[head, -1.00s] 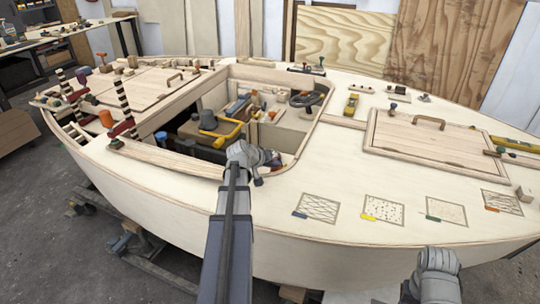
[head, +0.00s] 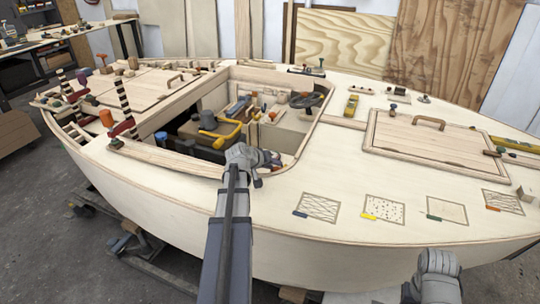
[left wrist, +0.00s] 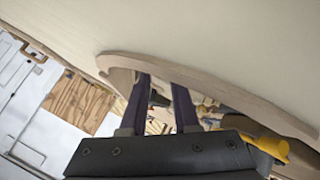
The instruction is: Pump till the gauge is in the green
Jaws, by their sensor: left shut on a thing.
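My left gripper (head: 270,160) is at the near rim of the hull's open cockpit, its jaws dark and small in the head view. In the left wrist view its two dark fingers (left wrist: 160,100) reach past the curved wooden rim (left wrist: 215,82). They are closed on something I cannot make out. A bent yellow handle (head: 230,134) shows in the cockpit, left of the gripper. A yellow part (left wrist: 270,145) also lies right of the fingers in the left wrist view. I cannot make out the gauge. My right arm's grey wrist is at the bottom right, its jaws hidden.
A grey bucket-like thing (head: 208,121) and a dark wheel-like ring (head: 305,99) sit in the cockpit. A wooden hatch (head: 425,143) with a handle lies on the deck to the right.

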